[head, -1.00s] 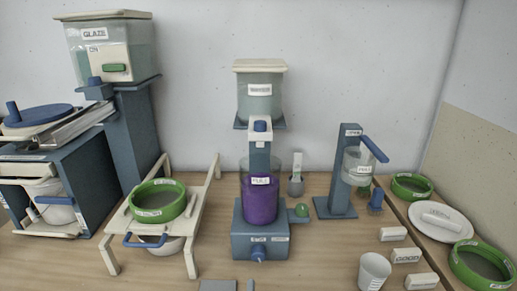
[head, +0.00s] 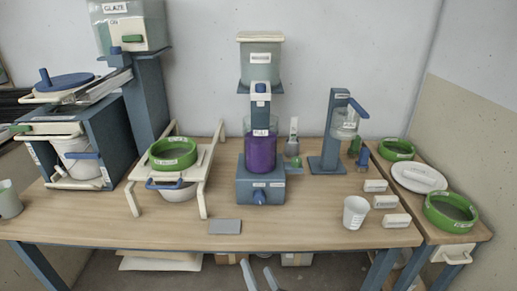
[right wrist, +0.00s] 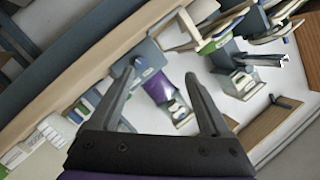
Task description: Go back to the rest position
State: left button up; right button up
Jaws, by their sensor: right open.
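My right gripper (head: 259,276) shows at the bottom middle of the head view, in front of the table's front edge. Its two fingers stand apart and nothing is between them. In the right wrist view the right gripper (right wrist: 158,78) is also open and empty, with the purple-filled container (right wrist: 158,90) beyond its fingers. My left gripper is not in view.
The table (head: 290,232) holds a purple-filled container (head: 260,152) on a blue stand, a green-rimmed sieve (head: 172,165) on a cream rack, a white cup (head: 355,212) and a grey pad (head: 225,226). Bare table lies along the front. Boxes stand underneath.

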jog(key=s+d+f+n+g+h, duration=0.25)
jog(key=s+d+f+g, duration=0.3)
jog(key=s+d, duration=0.35)
jog(key=s+d+f+n+g+h, duration=0.25)
jog(key=s+d+f+g, duration=0.3)
jog(key=s+d, duration=0.35)
pick_arm(q)
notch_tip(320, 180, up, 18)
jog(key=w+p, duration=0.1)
jog(key=p, duration=1.5)
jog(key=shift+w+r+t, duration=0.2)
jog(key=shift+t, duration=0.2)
pick_arm(e)
notch_tip(320, 180, up, 18)
jog(key=w+t, duration=0.1)
jog(key=shift+w+a+r, duration=0.15)
jog(key=shift+a, duration=0.1)
